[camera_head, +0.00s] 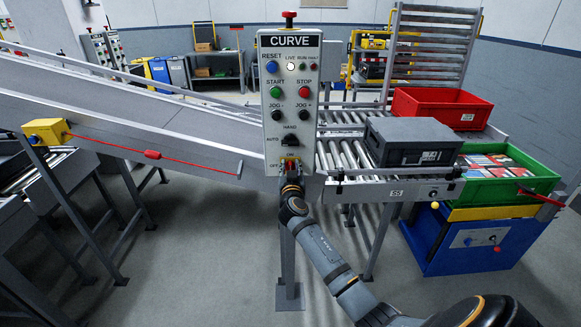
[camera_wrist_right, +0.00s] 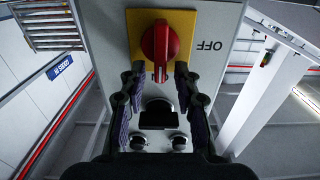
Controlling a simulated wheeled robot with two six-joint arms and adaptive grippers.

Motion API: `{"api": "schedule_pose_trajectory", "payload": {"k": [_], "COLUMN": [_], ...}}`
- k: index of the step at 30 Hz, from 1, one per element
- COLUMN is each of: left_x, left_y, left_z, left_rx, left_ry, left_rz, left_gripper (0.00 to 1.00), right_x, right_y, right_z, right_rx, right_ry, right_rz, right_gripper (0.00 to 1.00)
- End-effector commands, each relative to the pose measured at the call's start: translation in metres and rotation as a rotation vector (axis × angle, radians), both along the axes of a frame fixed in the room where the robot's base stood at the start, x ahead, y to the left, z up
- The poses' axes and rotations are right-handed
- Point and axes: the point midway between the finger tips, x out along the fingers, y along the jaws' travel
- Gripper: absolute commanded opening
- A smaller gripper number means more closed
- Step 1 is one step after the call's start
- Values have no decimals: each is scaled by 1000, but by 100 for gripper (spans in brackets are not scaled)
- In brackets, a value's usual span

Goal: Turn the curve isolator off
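The curve isolator is a red knob (camera_wrist_right: 160,50) on a yellow plate (camera_wrist_right: 185,25), low on the grey CURVE panel (camera_head: 268,100). The knob's handle stands upright on the panel, not turned toward the OFF label (camera_wrist_right: 208,45), which appears upside down in the right wrist view. In the head view, ON is printed above the isolator, which my right gripper partly hides. My right gripper (camera_wrist_right: 159,72) is open, its fingertips on either side of the knob's near end. I cannot tell whether they touch it. My left gripper is not in view.
Above the isolator are a selector switch (camera_head: 290,139), several coloured buttons and a red mushroom button (camera_head: 289,17). A roller conveyor to the right bears a grey crate (camera_head: 412,141) and a red bin (camera_head: 447,107). A red cord (camera_head: 195,163) runs along the left conveyor.

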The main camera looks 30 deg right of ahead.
Motion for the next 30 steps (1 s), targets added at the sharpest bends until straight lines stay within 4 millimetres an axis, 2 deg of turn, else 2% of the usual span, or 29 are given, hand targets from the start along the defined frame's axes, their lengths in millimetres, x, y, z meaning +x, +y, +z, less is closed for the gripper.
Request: {"api": "schedule_pose_trajectory", "payload": {"k": [1, 6, 20, 30], "left_x": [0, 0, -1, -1], "left_y": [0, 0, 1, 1], "left_z": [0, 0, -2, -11], "left_rx": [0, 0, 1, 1], "left_ry": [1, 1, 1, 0], "left_rz": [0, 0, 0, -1], "left_gripper": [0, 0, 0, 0], "right_x": [0, 0, 0, 4], "right_y": [0, 0, 1, 7], "right_z": [0, 0, -1, -2], "right_rx": [0, 0, -38, -244], "right_ry": [0, 0, 24, 149], "right_rz": [0, 0, 0, 1], "right_gripper": [22, 0, 0, 0]}}
